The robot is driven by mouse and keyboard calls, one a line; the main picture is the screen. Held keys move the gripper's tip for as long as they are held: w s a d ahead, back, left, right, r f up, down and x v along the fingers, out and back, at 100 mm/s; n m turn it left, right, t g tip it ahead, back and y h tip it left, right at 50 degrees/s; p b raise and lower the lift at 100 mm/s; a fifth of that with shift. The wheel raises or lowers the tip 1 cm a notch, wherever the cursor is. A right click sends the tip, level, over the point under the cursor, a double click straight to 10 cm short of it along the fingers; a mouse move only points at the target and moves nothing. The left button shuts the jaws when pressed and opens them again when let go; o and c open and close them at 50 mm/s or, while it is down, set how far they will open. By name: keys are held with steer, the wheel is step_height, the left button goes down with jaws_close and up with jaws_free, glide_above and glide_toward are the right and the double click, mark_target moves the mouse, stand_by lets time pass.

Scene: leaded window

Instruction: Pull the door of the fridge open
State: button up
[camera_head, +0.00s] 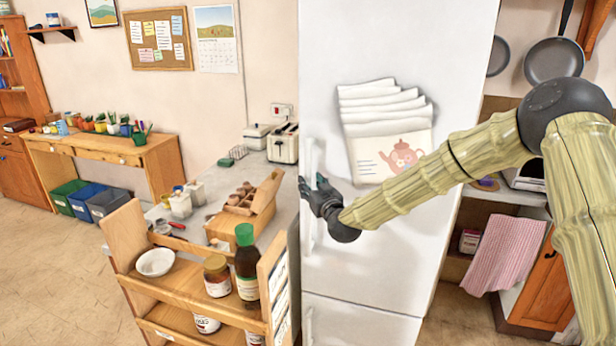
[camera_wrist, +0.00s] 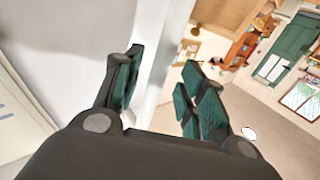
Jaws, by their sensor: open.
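The white fridge (camera_head: 385,40) stands at the middle right, its upper door shut. A pale upright bar handle (camera_head: 309,152) runs along the left edge of that door. My gripper (camera_head: 314,185) is at the handle's mid height, its dark fingers overlapping the bar in the head view. In the wrist view my gripper (camera_wrist: 165,75) is open, with a white upright strip (camera_wrist: 168,50) between the two fingers. It looks like the handle, though it could be the door edge. I cannot tell whether either finger touches it. Part of the handle is hidden behind my gripper.
A wooden shelf cart (camera_head: 170,291) with a bowl, a jar and a green-capped bottle (camera_head: 247,265) stands close in front, left of the fridge. A counter with a toaster (camera_head: 283,147) lies behind it. Papers (camera_head: 385,120) hang on the door.

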mark_target(309, 182)
steer(key=shift+p+x, duration=0.45)
steer(key=shift+x, duration=1.15)
jaws_close()
